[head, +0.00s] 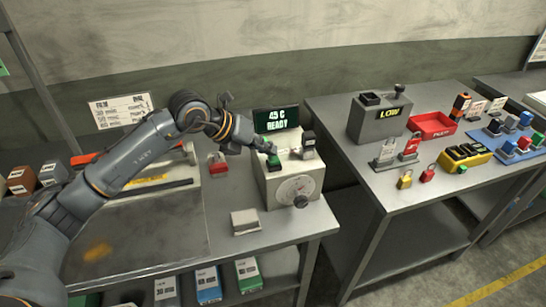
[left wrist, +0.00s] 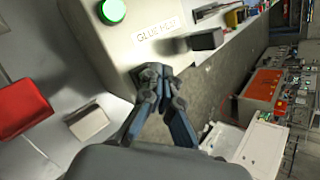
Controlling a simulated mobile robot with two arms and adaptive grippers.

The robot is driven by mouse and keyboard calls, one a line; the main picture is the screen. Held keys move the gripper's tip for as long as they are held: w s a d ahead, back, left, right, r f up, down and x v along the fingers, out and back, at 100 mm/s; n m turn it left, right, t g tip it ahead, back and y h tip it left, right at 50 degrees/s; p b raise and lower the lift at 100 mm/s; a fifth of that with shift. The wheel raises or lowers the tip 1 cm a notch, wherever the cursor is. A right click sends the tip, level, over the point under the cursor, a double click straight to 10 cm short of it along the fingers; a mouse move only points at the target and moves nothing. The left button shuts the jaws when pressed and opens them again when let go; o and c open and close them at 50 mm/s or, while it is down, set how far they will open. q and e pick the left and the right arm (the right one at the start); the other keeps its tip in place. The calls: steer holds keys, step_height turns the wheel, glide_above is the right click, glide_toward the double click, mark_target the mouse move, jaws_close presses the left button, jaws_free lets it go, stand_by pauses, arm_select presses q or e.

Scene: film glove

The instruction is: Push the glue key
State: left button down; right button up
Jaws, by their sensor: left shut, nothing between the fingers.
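A beige box (head: 297,186) with a dial on its front stands at the right end of the near bench. In the left wrist view a round green button (left wrist: 112,11) and a label starting with "GLUE" (left wrist: 158,29) show on the box; I cannot tell whether this button is the glue key. My left gripper (head: 267,148) is shut and empty, close to the green key in the head view. Its fingertips (left wrist: 157,78) are near the label; I cannot tell whether they touch anything. My right gripper is not in view.
A display reading "45 C READY" (head: 277,120) stands behind the box. A dark block (head: 308,139) is on the box's right side. The right bench (head: 370,190) holds padlocks and trays.

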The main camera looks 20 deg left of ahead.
arm_select(q)
steer(key=shift+f, duration=0.1)
stand_by(0.4)
steer(key=shift+f+b, duration=0.4)
steer(key=shift+b, duration=0.1)
steer(key=shift+r, duration=0.45)
step_height(320, 180, up, 6)
steer(key=p, duration=0.4)
steer(key=shift+d, duration=0.1)
stand_by(0.5)
